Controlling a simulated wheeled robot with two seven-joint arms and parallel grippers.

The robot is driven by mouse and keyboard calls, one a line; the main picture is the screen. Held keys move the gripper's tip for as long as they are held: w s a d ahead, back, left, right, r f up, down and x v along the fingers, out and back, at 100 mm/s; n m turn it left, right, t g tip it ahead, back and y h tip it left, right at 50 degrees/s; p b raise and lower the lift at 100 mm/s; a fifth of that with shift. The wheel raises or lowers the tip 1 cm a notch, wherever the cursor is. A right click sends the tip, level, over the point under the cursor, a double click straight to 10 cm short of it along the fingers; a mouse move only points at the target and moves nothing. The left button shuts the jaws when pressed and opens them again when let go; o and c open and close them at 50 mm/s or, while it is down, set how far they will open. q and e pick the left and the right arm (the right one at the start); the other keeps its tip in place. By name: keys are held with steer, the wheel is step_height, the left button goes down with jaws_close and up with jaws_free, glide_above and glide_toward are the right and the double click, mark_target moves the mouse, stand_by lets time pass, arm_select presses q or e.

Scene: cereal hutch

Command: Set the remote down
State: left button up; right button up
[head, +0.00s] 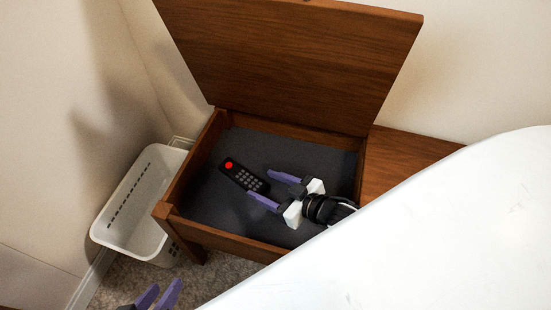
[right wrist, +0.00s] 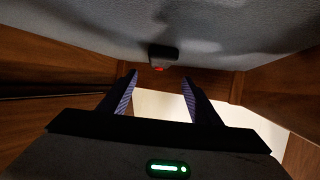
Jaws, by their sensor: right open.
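The black remote (head: 241,175), with a red button and grey keys, lies on the dark lining inside the open wooden box (head: 228,235). My right gripper (head: 259,183) is inside the box, its purple fingers spread and empty, with the tips close to the remote's lower right end. In the right wrist view the remote (right wrist: 164,54) shows small and dark beyond and between the open fingertips (right wrist: 160,73), against the grey lining. My left gripper (head: 165,284) shows only partly at the bottom edge of the head view, its fingers apart with nothing between them.
The box's hinged lid (head: 290,65) stands raised at the back. A white slotted basket (head: 112,232) stands on the carpet to the left. A wooden surface (head: 405,155) extends right of the box. A large white shape (head: 440,240) covers the lower right of the head view.

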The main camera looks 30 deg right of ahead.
arm_select(q)
steer(key=shift+a+r+p, duration=0.35)
steer(key=shift+p, duration=0.1)
arm_select(e)
steer(key=shift+v, duration=1.85)
arm_select(q)
steer(key=shift+t, duration=0.3)
